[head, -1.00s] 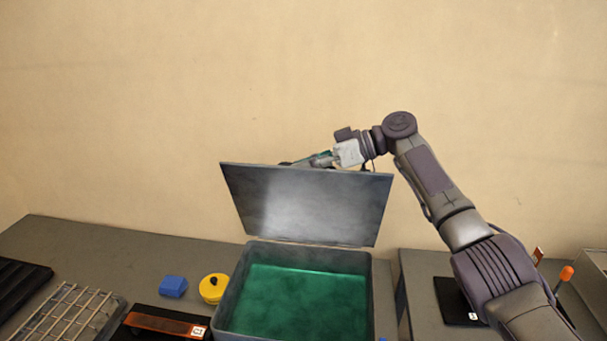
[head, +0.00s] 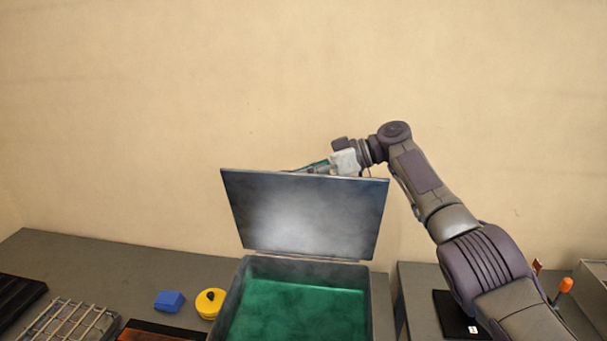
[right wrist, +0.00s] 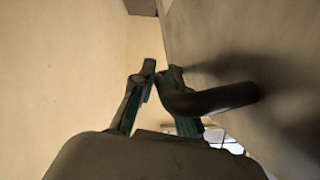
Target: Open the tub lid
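The grey tub (head: 371,300) stands open on the bench in the head view, with green liquid (head: 300,310) inside. Its flat grey lid (head: 305,215) is raised nearly upright along the tub's back edge, its inner face towards me. My right gripper (head: 305,169) is behind the lid's top edge, mostly hidden in the head view. In the right wrist view, the fingers of my right gripper (right wrist: 160,75) are close together around the dark bent handle (right wrist: 215,98) on the lid's outer face. My left gripper is not in view.
A blue block (head: 169,301) and a yellow round object (head: 210,303) lie left of the tub, with a wire rack (head: 70,322) farther left. An orange-handled tool (head: 565,286) is at the right. The plain wall rises behind the lid.

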